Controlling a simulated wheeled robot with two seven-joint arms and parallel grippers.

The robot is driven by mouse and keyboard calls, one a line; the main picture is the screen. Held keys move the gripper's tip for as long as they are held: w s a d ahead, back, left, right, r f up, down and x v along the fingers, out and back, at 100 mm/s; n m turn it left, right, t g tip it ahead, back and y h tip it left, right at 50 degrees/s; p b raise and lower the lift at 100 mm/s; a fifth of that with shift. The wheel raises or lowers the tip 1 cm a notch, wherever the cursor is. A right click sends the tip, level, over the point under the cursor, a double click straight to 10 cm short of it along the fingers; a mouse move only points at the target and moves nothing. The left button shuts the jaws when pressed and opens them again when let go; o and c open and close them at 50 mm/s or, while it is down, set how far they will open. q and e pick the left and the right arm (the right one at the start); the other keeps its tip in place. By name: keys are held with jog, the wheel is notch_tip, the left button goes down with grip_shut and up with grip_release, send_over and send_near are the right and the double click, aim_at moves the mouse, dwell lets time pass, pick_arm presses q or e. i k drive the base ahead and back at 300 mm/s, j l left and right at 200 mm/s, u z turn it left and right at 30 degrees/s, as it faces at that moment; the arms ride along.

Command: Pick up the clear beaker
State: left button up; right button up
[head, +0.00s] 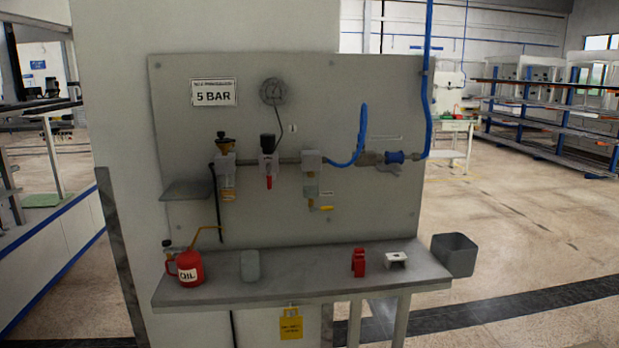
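A greyish, translucent-looking cup (250,266) stands upright on the grey shelf (310,270) below the wall panel, right of the red oil can. It looks like the clear beaker, though it is small in the picture and I cannot tell whether it holds anything. Nothing touches it. Neither of my grippers shows in the head view.
The red oil can (188,267), its spout rising right, stands left of the cup. A red part (358,263) and a white bracket (397,259) sit to its right. A grey bin (454,254) is off the shelf's right end. Air fittings (268,162) project from the panel above.

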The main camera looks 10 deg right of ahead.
aim_at(250, 267)
jog(key=i+l+u, duration=0.1)
jog(key=l, duration=0.3)
jog(key=i+l+u, duration=0.15)
jog(key=i+l, duration=0.15)
jog(key=i+l+u, duration=0.1)
jog(key=l, duration=0.4)
jog(key=i+l+u, duration=0.15)
jog(key=l, duration=0.3)
jog(key=i+l+u, duration=0.1)
jog(key=l, duration=0.35)
jog(key=i+l+u, duration=0.15)
jog(key=l, duration=0.3)
